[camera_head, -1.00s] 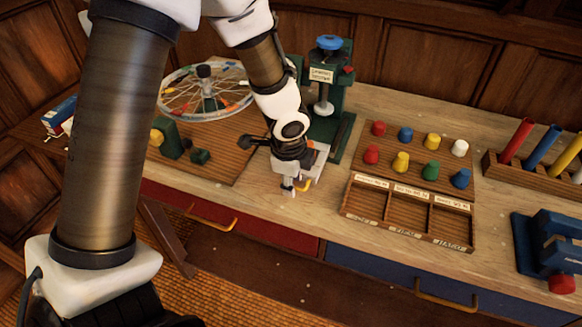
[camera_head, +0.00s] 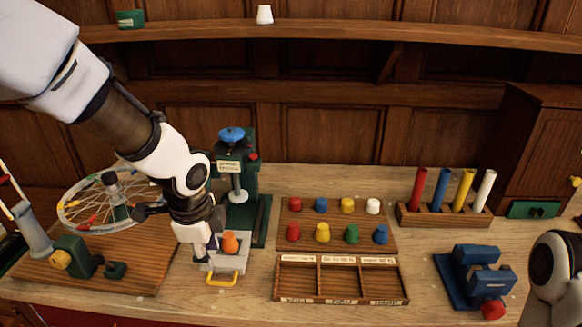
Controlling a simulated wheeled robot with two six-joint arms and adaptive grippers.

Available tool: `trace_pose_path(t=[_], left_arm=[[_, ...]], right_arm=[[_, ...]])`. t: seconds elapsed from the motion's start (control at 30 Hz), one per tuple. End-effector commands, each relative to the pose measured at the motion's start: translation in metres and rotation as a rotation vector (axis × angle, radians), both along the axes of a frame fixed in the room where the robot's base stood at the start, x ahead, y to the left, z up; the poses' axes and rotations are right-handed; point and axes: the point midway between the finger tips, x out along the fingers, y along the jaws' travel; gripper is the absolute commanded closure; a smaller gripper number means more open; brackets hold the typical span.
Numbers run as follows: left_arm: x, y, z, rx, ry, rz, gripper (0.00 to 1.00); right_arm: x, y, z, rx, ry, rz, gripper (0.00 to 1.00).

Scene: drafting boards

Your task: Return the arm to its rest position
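My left arm comes in from the upper left. Its gripper (camera_head: 206,250) points down over the small white tray with a yellow handle (camera_head: 222,280), just left of an orange peg (camera_head: 230,243). The fingers are small and partly overlap, so I cannot tell whether they are open or touch the peg. A white and black part of my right arm (camera_head: 555,275) shows at the lower right edge; its gripper is out of view.
A green press (camera_head: 246,190) stands close behind the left gripper, and a spoked wheel (camera_head: 85,205) lies to its left. A pegboard (camera_head: 392,236), a three-slot wooden tray (camera_head: 340,299), a tube rack (camera_head: 440,218) and a blue vise (camera_head: 470,270) stand to the right.

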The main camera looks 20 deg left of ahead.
Motion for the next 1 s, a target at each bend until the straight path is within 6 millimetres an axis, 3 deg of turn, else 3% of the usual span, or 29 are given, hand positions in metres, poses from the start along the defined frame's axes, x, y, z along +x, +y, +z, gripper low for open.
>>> trace_pose_path(t=[0.07,0.13,0.23,0.4,0.5,0.7,0.83,1.0], left_arm=[[-0.001,0.000,-0.005,0.000,0.013,0.001,0.65],[-0.006,0.000,-0.023,0.001,0.060,0.000,0.65],[-0.028,0.000,-0.077,0.008,0.207,-0.004,0.65],[-0.116,-0.010,-0.190,-0.006,0.526,0.041,0.65],[-0.163,-0.020,-0.240,-0.019,0.607,0.162,0.65],[-0.238,-0.035,-0.307,-0.009,0.616,0.539,0.65],[-0.249,-0.038,-0.330,-0.009,0.486,0.838,0.65],[-0.208,-0.032,-0.336,-0.094,0.218,1.187,0.65]], right_arm=[[0.000,0.000,0.000,0.000,0.000,0.000,0.40],[0.000,0.000,0.000,0.000,0.000,0.000,0.40],[0.000,0.000,0.000,0.000,0.000,0.000,0.40],[0.000,0.000,0.000,0.000,0.000,0.000,0.40],[0.000,0.000,0.000,0.000,0.000,0.000,0.40],[0.000,0.000,0.000,0.000,0.000,0.000,0.40],[0.000,0.000,0.000,0.000,0.000,0.000,0.40],[0.000,0.000,0.000,0.000,0.000,0.000,0.40]])
